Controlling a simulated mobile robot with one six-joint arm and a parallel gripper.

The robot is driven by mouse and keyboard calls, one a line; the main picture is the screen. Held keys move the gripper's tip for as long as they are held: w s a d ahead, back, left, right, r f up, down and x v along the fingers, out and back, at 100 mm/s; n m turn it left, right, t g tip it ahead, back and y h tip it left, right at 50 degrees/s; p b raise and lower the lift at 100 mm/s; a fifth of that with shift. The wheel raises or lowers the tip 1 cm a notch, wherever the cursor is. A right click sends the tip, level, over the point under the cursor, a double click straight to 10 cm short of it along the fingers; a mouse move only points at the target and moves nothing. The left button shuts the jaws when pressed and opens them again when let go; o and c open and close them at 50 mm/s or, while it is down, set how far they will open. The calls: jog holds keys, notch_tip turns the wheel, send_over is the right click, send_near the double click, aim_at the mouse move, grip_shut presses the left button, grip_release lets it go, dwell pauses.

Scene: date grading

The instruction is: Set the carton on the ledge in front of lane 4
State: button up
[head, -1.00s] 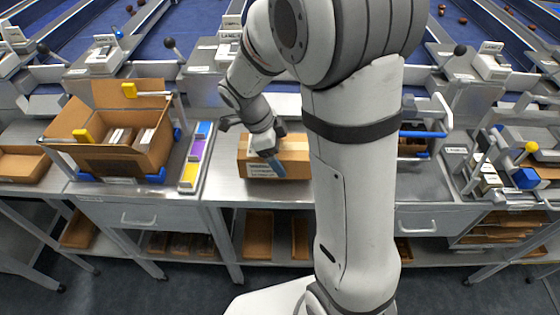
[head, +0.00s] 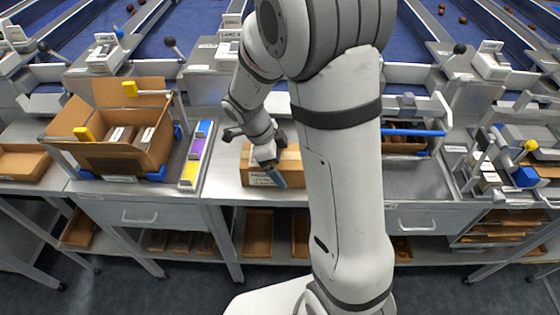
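The brown carton (head: 259,179) is at the bench left of my arm's big link, with a white label on its front; the link hides its right end. My gripper (head: 272,165) is over it, with one blue-tipped finger down across the front face. The far finger is mostly hidden, but the carton has shifted along with the gripper, so it looks held. I cannot tell whether its underside touches the bench. Lane signs (head: 231,22) stand on the grey units behind; their numbers are too small to read surely, and my arm hides part of the row.
An open carton (head: 125,157) with packs inside stands on a blue-cornered stand at left. A tray of coloured cards (head: 196,155) lies beside it. A blue-barred frame (head: 414,132) is right of my arm. A crowded fixture (head: 500,165) stands farther right. Bare bench (head: 222,185) shows left of the carton.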

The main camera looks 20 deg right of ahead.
jog(key=shift+r, duration=0.2)
jog(key=v, duration=1)
jog(key=shift+w+a+r, duration=0.1)
jog(key=shift+a+r, duration=0.2)
jog(key=shift+r, duration=0.5)
jog(key=shift+s+r+n, duration=0.2)
jog(key=shift+s+n, duration=0.05)
jog(key=shift+n, duration=0.15)
jog(key=s+d+r+n+t+y, duration=0.1)
jog(key=s+d+n+t+y, duration=0.1)
jog(key=s+n, duration=0.5)
jog(key=s+d+r+n+t+y, duration=0.1)
jog(key=s+d+n+t+y, duration=0.1)
jog(key=s+n, duration=0.6)
jog(key=shift+r+n, duration=0.2)
jog(key=shift+n, duration=2.7)
jog(key=shift+d, duration=0.1)
